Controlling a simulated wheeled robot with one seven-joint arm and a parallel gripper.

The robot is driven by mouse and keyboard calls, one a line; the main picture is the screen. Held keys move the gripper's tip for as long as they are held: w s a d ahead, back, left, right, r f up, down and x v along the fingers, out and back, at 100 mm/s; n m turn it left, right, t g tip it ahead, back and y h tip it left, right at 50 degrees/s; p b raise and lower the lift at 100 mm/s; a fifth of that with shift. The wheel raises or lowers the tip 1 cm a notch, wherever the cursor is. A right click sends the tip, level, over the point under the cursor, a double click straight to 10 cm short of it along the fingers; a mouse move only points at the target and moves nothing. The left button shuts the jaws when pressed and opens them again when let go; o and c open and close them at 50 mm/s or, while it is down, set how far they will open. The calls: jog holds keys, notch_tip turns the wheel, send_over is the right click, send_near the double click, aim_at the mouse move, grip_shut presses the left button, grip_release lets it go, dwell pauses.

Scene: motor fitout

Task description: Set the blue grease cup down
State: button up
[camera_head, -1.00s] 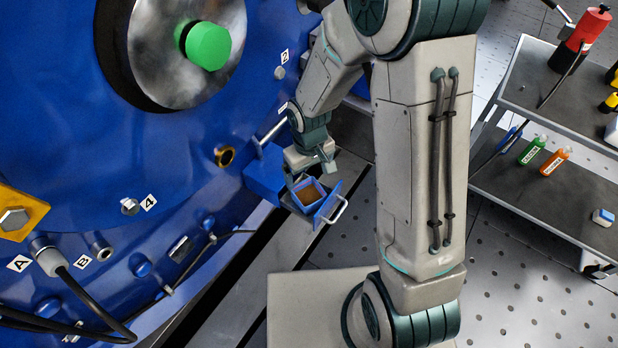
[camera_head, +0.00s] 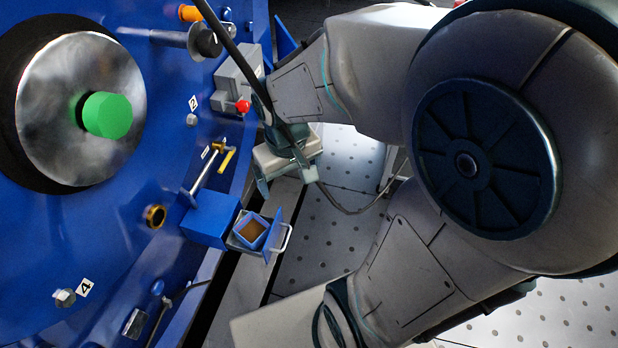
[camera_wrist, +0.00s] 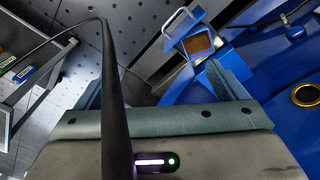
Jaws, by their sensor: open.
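The blue grease cup (camera_head: 251,231) is a small square cup with brown content. It sits upright in a small pulled-out drawer (camera_head: 268,255) with a pale handle, at the front of a blue box (camera_head: 208,218) on the blue motor housing. The cup also shows at upper right in the wrist view (camera_wrist: 199,43), beyond one finger. My gripper (camera_head: 287,183) is open and empty, apart from the cup and above it in the head picture. In the wrist view (camera_wrist: 160,92) its two fingers are spread wide.
A black hose (camera_head: 262,95) crosses in front of my gripper and cuts down through the wrist view. A yellow-handled valve (camera_head: 226,162) and a grey box with a red knob (camera_head: 242,105) are close by on the housing. Perforated floor (camera_head: 325,245) lies right of the drawer.

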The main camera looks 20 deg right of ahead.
jog(key=s+d+r+m, duration=0.1)
jog(key=s+d+r, duration=0.1)
jog(key=s, duration=0.3)
jog(key=shift+r+m, duration=0.3)
jog(key=shift+r, duration=0.35)
jog(key=shift+d, duration=0.1)
jog(key=shift+c, duration=0.3)
